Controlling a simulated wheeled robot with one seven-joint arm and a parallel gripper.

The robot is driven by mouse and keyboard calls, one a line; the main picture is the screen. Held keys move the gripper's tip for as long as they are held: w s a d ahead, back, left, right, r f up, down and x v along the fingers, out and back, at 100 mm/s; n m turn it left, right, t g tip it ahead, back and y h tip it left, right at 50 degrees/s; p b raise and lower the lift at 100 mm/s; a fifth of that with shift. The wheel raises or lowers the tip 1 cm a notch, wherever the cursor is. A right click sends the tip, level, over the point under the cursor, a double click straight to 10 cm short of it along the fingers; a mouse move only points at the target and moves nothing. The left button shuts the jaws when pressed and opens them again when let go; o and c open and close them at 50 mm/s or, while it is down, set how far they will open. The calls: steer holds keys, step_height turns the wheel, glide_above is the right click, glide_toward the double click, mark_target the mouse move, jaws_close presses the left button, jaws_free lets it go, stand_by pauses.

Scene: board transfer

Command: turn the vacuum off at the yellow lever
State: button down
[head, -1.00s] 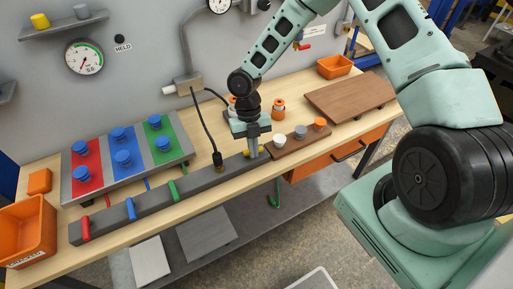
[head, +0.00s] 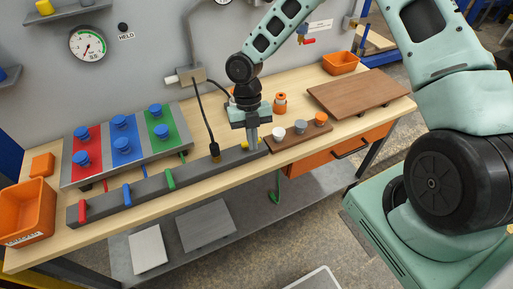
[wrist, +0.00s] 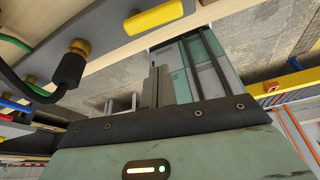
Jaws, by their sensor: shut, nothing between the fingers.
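The yellow lever (wrist: 155,17) lies along the grey manifold bar (wrist: 215,11) at the top of the wrist view. In the head view only small bits of yellow show beside my fingers, at the right end of the bar (head: 108,200). My gripper (head: 252,146) points down there, shut and empty. In the wrist view my gripper's fingers (wrist: 155,85) are together, just below the lever in the picture, with a visible gap. I cannot tell their height relative to it. A round gauge (head: 88,43) with a needle hangs on the wall.
Red (head: 83,210), blue (head: 127,195) and green (head: 170,179) levers stand along the bar. A black hose connector (head: 214,151) rises from it near my gripper. A brown board (head: 283,144) with small knobs lies right of the gripper. A larger brown board (head: 360,92) lies beyond.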

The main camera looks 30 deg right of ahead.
steer(key=b+v, duration=0.1)
steer(key=v, duration=0.5)
steer(key=shift+r, duration=0.3)
